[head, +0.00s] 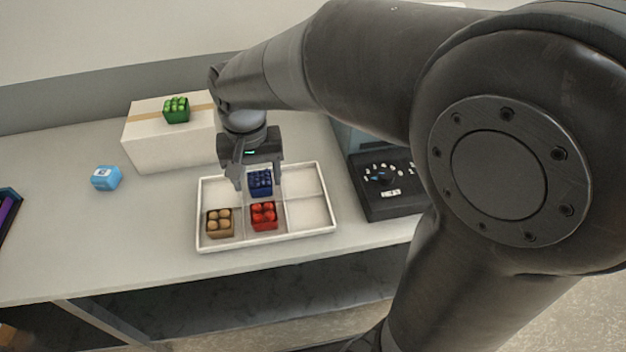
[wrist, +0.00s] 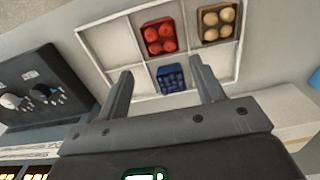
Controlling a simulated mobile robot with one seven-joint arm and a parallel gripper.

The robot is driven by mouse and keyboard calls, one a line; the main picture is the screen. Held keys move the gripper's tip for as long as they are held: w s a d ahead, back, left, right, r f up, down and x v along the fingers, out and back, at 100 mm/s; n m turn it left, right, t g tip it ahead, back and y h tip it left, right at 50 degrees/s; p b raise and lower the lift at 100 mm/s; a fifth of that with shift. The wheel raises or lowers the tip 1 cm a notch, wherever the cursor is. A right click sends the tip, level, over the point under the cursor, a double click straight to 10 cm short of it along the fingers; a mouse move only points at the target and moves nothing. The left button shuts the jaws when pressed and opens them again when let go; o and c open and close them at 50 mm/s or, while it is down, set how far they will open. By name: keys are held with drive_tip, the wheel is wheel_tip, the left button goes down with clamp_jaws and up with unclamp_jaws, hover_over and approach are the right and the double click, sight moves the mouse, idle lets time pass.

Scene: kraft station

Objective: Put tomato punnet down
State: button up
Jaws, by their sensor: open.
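The tomato punnet, a red box of round red fruit (head: 263,215), sits in the front middle compartment of a white divided tray (head: 322,232). It also shows in the wrist view (wrist: 159,37). A blue punnet (head: 260,183) is in the back middle compartment, and a brown punnet of round tan items (head: 219,222) is in the front left one. My gripper (head: 259,188) is open above the back middle compartment, its fingers on either side of the blue punnet in the head view. In the wrist view the fingertips (wrist: 160,78) stand apart with nothing held between them.
A green punnet (head: 176,109) sits on a white box (head: 160,145) behind the tray. A light blue cube (head: 106,178) lies on the table at left. A black control panel with a dial (head: 385,185) stands right of the tray. The right tray compartments are empty.

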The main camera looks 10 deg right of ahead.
drive_tip(key=s+d+r+t, duration=0.2)
drive_tip(key=s+d+r, duration=0.1)
drive_tip(key=s+d, duration=0.3)
drive_tip(key=s+d+r+t, duration=0.3)
drive_tip(key=s+d, duration=0.3)
drive_tip(key=d, duration=0.4)
drive_tip(key=shift+d+r+t, duration=0.2)
drive_tip(key=shift+r+t, duration=0.1)
drive_tip(key=shift+r, duration=0.25)
